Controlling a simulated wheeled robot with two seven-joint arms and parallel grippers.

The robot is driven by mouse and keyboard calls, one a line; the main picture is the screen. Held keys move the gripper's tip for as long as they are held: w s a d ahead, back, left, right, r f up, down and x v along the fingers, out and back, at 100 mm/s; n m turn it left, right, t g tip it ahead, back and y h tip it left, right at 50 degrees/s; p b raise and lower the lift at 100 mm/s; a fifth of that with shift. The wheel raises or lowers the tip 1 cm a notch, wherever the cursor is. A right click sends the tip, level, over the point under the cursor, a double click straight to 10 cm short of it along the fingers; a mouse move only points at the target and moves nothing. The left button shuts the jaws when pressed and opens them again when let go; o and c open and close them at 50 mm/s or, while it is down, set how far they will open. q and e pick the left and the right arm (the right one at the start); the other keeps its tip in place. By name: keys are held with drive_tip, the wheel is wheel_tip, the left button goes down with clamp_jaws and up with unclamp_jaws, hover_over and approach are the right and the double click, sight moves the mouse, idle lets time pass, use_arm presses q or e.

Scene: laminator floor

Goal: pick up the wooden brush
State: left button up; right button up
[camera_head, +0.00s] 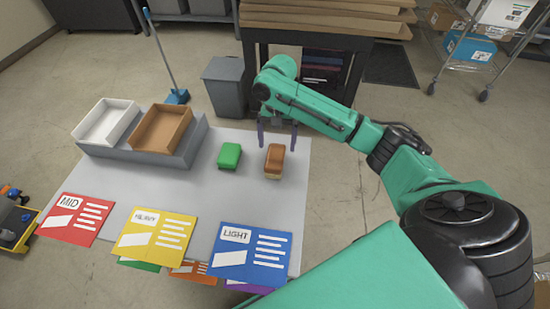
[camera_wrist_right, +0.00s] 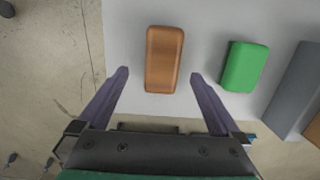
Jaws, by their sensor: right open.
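The wooden brush (camera_head: 274,161) is a brown block with a paler lower part, lying on the right side of the light grey table. In the right wrist view the wooden brush (camera_wrist_right: 164,59) lies ahead of the fingertips, roughly centred between them. My right gripper (camera_head: 277,139) is open and empty above the brush's far end. Its two purple fingers (camera_wrist_right: 158,75) are spread wider than the brush in the wrist view. I cannot tell how high it is above the brush. My left gripper is not in view.
A green block (camera_head: 230,156) lies left of the brush, with a gap between. A grey stand (camera_head: 188,150) with a white tray (camera_head: 126,112) and a brown tray (camera_head: 184,120) is further left. Red, yellow and blue cards (camera_head: 248,276) line the near edge. A grey bin (camera_head: 224,90) stands behind.

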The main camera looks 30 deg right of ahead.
sight(275, 155)
drive_tip(key=f, duration=0.2)
drive_tip(key=f+p, duration=0.1)
drive_tip(key=f, duration=0.2)
drive_tip(key=shift+s+a+f, duration=0.2)
drive_tip(key=shift+a+f, duration=0.15)
drive_tip(key=shift+f, duration=0.35)
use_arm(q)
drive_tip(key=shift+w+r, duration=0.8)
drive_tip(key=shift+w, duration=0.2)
use_arm(e)
clamp_jaws()
